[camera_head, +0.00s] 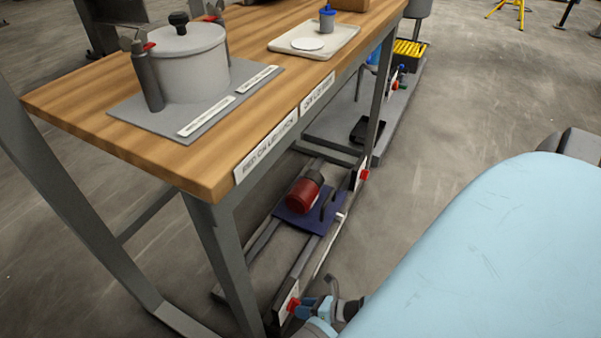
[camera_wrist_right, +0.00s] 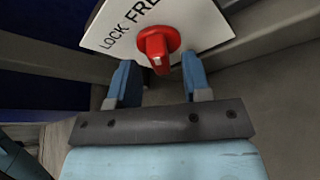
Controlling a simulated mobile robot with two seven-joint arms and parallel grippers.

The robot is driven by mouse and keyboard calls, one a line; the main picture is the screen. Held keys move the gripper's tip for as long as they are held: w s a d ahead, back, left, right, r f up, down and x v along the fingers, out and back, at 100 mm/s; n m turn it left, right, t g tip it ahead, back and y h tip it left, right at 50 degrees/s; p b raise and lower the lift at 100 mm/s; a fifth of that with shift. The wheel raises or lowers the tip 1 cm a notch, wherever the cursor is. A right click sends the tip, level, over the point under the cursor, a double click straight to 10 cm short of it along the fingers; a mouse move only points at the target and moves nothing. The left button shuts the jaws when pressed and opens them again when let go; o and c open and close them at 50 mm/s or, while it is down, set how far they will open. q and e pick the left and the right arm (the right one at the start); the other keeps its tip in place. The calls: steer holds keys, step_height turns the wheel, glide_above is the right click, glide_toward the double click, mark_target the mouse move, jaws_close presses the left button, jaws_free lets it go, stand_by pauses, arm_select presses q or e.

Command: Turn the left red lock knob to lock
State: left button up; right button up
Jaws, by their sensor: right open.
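The left red lock knob (camera_head: 293,305) sits low on the front of the frame under the table, near the bottom of the head view. In the right wrist view the red knob (camera_wrist_right: 159,42) is on a white plate (camera_wrist_right: 195,22) lettered LOCK and FREE, partly cut off. A pale mark shows on the knob's lower end; I cannot tell its setting. My right gripper (camera_head: 306,307) is open beside the knob. In the wrist view its blue fingers (camera_wrist_right: 158,68) are spread just short of the knob, one to each side. My left gripper is out of view.
A second red knob (camera_head: 364,174) is farther along the frame. A red motor (camera_head: 304,192) on a blue base (camera_head: 300,215) lies between. The wooden table (camera_head: 200,170) stands above, carrying a grey pot (camera_head: 185,65) and a tray (camera_head: 340,42). Open floor (camera_head: 470,110) lies to the right.

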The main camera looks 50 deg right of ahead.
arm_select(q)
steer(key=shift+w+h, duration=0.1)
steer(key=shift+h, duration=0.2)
arm_select(e)
steer(key=shift+w+a+f, duration=0.25)
steer(key=shift+w+a, duration=0.1)
steer(key=shift+w, duration=0.25)
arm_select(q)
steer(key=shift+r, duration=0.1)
arm_select(e)
jaws_close()
steer(key=shift+n+h, duration=0.3)
arm_select(q)
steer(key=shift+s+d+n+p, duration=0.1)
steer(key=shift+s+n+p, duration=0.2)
steer(key=shift+p, duration=0.25)
arm_select(e)
steer(key=shift+w+a+r+n+t+h, duration=0.1)
steer(key=shift+n+t+h, duration=0.25)
steer(key=shift+n+h, duration=0.85)
steer(key=shift+a+f+n+t+h, duration=0.25)
steer(key=shift+n+h, duration=0.5)
steer(key=shift+n, duration=1)
steer(key=shift+w+r+n+t+h, duration=0.1)
steer(key=shift+r+n+t+h, duration=0.25)
steer(key=shift+n+h, duration=0.85)
steer(key=shift+f+n, duration=0.1)
steer(key=shift+n, duration=0.35)
